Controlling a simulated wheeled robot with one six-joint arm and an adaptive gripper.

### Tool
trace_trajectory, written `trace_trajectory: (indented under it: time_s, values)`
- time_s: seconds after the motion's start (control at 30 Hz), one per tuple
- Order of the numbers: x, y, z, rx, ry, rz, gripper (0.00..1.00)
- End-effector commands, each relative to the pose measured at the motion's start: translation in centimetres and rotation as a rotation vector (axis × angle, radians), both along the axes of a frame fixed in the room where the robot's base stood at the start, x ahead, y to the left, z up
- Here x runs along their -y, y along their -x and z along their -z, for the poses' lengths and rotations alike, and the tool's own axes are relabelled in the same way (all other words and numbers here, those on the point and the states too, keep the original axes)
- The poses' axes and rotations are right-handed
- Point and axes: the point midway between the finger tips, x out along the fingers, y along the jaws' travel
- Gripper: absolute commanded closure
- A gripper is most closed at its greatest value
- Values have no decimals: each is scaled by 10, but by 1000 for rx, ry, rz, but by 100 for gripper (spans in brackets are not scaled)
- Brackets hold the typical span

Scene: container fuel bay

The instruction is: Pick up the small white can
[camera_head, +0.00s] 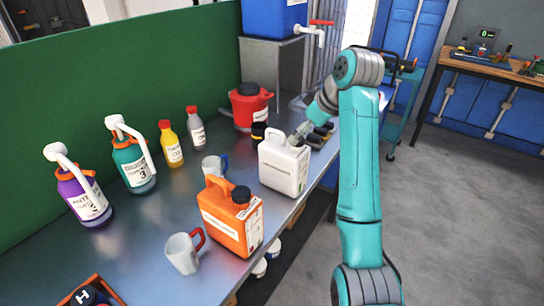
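The white can (283,172), a jerrycan with a dark cap (259,131), stands upright on the metal bench behind the orange can. My arm reaches over it from the right. My gripper (297,138) points down and left at the top of the can, by its handle. It overlaps the can's top in this view. Whether it touches the can, and whether its fingers are open or shut, is too small to tell.
A red can (250,107) is behind. Bottles (171,147) line the green wall. Dark items (319,136) lie right of the white can.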

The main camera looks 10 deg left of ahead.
Motion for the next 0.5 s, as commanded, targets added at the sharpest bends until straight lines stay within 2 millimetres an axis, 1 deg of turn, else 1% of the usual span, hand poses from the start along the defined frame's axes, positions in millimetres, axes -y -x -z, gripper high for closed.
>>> trace_trajectory:
  time_s: [0.07,0.13,0.4,0.5]
  values:
    - [-1,0,-5,-3,4,-8,0]
    - [-4,-1,-2,-6,6,-11,0]
    - [-20,-13,30,-5,5,-12,0]
    - [-23,-16,38,-4,5,-12,0]
